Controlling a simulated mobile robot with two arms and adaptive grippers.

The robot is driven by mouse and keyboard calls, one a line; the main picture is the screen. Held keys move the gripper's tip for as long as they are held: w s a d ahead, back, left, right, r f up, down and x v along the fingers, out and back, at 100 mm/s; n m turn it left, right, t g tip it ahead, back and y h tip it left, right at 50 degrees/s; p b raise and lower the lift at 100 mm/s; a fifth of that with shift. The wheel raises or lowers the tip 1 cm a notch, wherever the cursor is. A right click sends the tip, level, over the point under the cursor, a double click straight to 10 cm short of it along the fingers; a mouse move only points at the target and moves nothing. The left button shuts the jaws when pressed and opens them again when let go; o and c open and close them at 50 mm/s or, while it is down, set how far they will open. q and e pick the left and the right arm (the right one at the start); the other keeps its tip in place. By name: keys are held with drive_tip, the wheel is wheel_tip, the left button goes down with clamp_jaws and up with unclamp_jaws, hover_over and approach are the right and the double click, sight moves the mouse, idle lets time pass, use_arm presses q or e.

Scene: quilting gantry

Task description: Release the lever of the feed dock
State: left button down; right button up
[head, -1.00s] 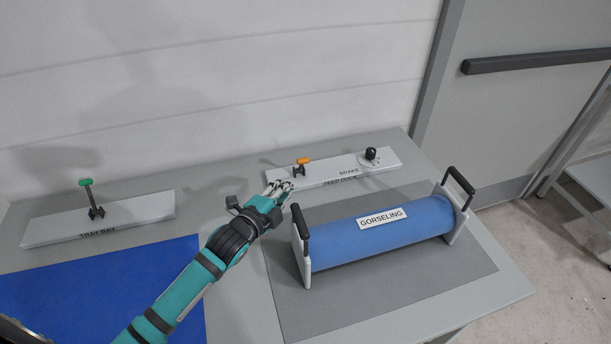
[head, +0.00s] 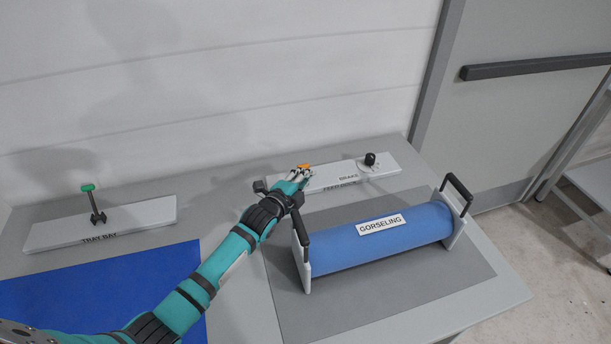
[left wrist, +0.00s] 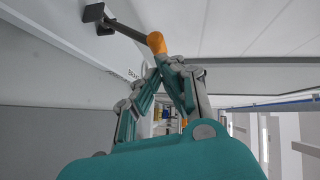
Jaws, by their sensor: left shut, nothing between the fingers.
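The feed dock (head: 330,177) is a pale bar at the back of the table, labelled FEED DOCK. Its lever has an orange knob (head: 304,167), partly hidden behind my left gripper (head: 299,174) in the head view. In the left wrist view the orange knob (left wrist: 156,42) tops a dark stem (left wrist: 128,30) on a dark bracket. My left gripper (left wrist: 170,62) is shut and empty, its fingertips right at the knob, apparently touching it. A black brake knob (head: 370,160) stands at the dock's right end. My right gripper is not in view.
A blue roll (head: 400,232) labelled GORSELING, with black end handles, lies in front of the dock on a grey mat (head: 420,285). The tray bay (head: 140,215) with its green-knobbed lever (head: 88,188) is at left, behind a blue mat (head: 60,295). A wall stands behind.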

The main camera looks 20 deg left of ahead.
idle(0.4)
use_arm(q)
drive_tip(key=shift+w+a+r+p, duration=0.15)
drive_tip(key=shift+w+r+p, duration=0.15)
drive_tip(key=shift+p, duration=0.3)
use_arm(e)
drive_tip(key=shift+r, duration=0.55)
use_arm(q)
drive_tip(key=shift+g, duration=0.3)
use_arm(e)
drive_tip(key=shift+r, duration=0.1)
use_arm(q)
drive_tip(key=shift+r+n, duration=0.1)
drive_tip(key=shift+n, duration=0.2)
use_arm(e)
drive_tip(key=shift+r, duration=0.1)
